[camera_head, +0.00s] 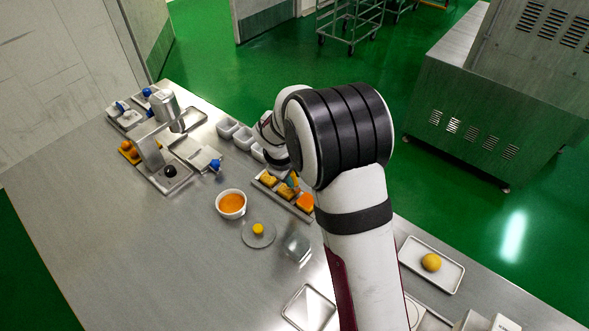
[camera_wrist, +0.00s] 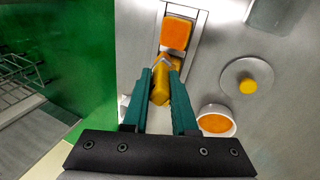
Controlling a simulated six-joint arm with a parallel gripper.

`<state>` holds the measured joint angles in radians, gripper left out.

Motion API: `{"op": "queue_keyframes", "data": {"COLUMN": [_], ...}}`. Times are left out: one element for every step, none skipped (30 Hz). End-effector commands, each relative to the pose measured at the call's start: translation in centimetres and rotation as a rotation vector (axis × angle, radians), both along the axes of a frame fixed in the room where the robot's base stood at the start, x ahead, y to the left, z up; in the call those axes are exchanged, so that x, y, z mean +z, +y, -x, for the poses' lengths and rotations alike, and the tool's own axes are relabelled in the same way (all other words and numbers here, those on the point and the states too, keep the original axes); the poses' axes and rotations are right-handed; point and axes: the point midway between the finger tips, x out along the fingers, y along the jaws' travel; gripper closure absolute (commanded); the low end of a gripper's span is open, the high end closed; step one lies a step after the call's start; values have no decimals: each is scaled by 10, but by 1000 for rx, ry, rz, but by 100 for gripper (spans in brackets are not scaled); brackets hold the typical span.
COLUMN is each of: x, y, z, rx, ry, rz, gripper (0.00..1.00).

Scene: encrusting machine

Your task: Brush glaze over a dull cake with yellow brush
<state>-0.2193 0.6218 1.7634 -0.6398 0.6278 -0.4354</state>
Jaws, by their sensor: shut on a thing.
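My gripper (camera_wrist: 161,75) has teal fingers shut on the yellow brush (camera_wrist: 160,86), over the narrow metal tray of cakes. The brush tip is hard to make out, and I cannot tell whether it touches a cake. A bright orange cake (camera_wrist: 176,33) lies just past the fingertips and also shows in the head view (camera_head: 305,202). Duller yellow cakes (camera_head: 268,179) lie farther along the tray (camera_head: 300,213), partly hidden by my fingers in the wrist view. The white bowl of orange glaze (camera_head: 231,203) stands left of the tray; it also shows in the wrist view (camera_wrist: 216,121).
A round grey plate (camera_head: 258,237) with a small yellow piece lies near the bowl. A clear container (camera_head: 297,246) stands beside it. Several grey tubs (camera_head: 228,127) and a metal machine (camera_head: 160,160) stand farther back. A white tray (camera_head: 432,278) holds a yellow ball at right. The left tabletop is clear.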

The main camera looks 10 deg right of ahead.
Motion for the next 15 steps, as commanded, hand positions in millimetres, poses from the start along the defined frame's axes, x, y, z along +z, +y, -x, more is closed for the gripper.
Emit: {"op": "queue_keyframes", "data": {"x": [-1, 0, 1, 1, 1, 0, 0, 0, 0, 0, 0, 0, 0, 0, 0], "y": [3, 6, 8, 10, 12, 14, 16, 18, 21, 23, 25, 28, 29, 31, 34], "z": [-3, -5, -8, -10, -11, -14, -16, -18, -20, -22, -24, -27, -29, -31, -33], "rx": [1, 1, 2, 2, 2, 2, 1, 1, 1, 1, 2, 2, 2, 2, 2], "ry": [0, 0, -1, 0, 0, 0, 0, 0, 0, 0, 0, 0, 0, 0, 0], "rz": [0, 0, 1, 0, 1, 1, 0, 0, 0, 0, 0, 0, 1, 1, 1], "gripper": [100, 100, 100, 100, 100, 100, 100, 100, 100, 100, 100, 100, 100, 100, 100]}}
